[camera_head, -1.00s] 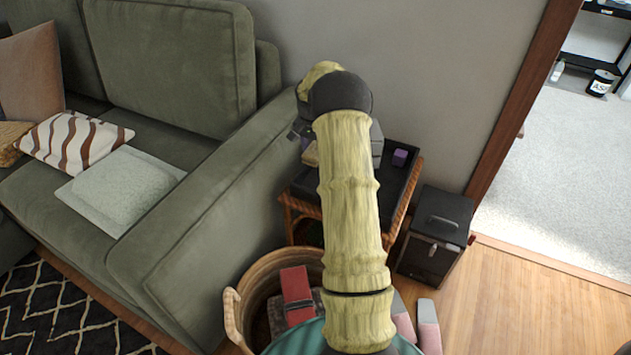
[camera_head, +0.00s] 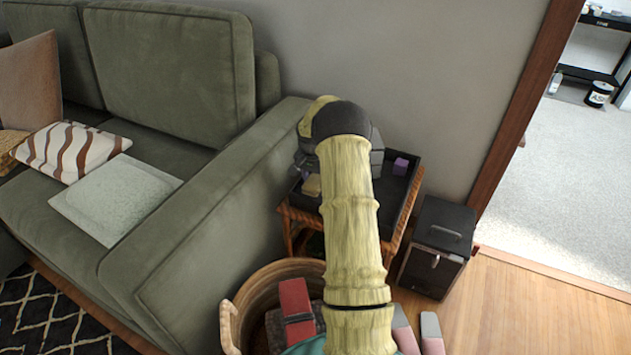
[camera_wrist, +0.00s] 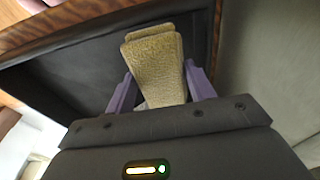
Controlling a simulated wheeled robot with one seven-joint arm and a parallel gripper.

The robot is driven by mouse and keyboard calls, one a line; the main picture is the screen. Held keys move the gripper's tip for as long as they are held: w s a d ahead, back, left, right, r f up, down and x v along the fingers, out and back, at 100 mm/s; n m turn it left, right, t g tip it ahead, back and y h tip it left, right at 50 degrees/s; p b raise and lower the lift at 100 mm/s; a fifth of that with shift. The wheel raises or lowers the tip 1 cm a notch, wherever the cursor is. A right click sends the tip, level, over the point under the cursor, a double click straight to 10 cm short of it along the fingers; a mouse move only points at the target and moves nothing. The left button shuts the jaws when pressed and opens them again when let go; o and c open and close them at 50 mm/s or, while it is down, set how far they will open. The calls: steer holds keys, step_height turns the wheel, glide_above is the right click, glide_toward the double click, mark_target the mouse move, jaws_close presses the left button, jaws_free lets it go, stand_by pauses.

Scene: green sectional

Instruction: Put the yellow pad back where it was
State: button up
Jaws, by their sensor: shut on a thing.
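The yellow pad (camera_wrist: 155,62) is a thick, textured, mustard-coloured piece, seen close in the wrist view. My gripper (camera_wrist: 160,78) is shut on it, with a purple finger on each side. In the head view the pad (camera_head: 312,185) shows small at the left of my arm, over the side table with the black tray top (camera_head: 398,196). The tray's dark floor and wooden rim fill the wrist view behind the pad. I cannot tell whether the pad touches the tray. My forearm hides much of the tray in the head view.
The green sofa (camera_head: 215,215) stands close on the left, the wall behind. A black box (camera_head: 437,246) stands right of the table. A wicker basket (camera_head: 262,290) with a red item (camera_head: 296,308) is in front.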

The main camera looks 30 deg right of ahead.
mark_target(312, 183)
steer(key=shift+f, duration=0.5)
steer(key=o, duration=1)
steer(key=shift+c, duration=0.2)
steer(key=shift+a, duration=0.1)
steer(key=shift+r, duration=0.65)
step_height(312, 183, up, 12)
steer(key=s+a+p, duration=0.1)
steer(key=p, duration=0.2)
steer(key=shift+a, duration=0.25)
steer(key=shift+f, duration=0.1)
